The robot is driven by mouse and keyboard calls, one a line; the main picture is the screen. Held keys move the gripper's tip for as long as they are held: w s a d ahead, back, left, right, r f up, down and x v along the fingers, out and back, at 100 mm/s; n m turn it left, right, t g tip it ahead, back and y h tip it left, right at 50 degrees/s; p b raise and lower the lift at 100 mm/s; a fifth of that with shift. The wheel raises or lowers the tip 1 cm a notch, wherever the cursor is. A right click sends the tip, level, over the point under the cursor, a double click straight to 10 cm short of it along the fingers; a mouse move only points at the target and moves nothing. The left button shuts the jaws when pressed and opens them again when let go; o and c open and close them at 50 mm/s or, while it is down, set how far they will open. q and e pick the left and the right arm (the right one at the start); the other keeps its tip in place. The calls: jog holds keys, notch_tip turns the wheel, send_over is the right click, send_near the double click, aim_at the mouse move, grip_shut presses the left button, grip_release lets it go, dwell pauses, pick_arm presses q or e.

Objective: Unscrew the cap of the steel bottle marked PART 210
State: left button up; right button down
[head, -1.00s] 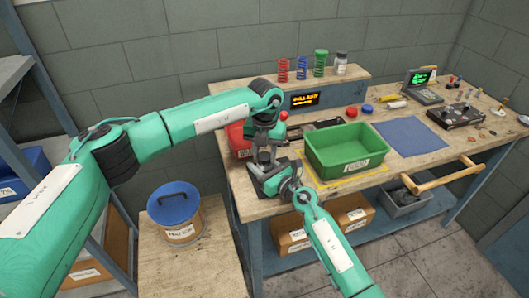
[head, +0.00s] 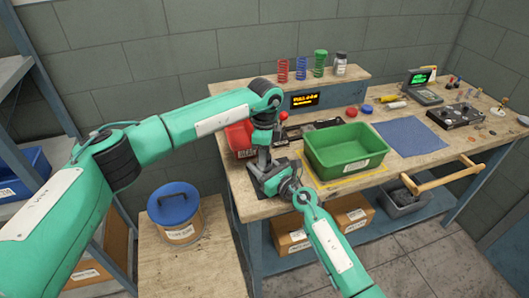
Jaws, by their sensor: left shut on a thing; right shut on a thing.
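My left gripper (head: 263,146) points straight down over the left end of the workbench, shut on the cap of the steel bottle. My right gripper (head: 267,172) reaches in from the front, directly below, and is shut on the bottle's body. The two grippers are stacked close together and hide nearly all of the bottle and its cap. The PART 210 marking cannot be read, and I cannot tell how far the cap is turned.
A green bin (head: 345,152) stands just right of the grippers, and a red container (head: 240,138) close behind left. A shelf with springs (head: 301,68) and a small jar (head: 341,64) runs behind. A blue mat (head: 409,137) lies clear to the right. A blue-lidded tub (head: 174,205) stands at left.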

pick_arm(q)
jog(key=n, duration=0.7)
jog(key=shift+a+n, duration=0.1)
jog(key=shift+n, duration=0.2)
jog(key=shift+w+r, duration=0.1)
jog(key=shift+r, duration=0.1)
jog(key=shift+r, duration=0.95)
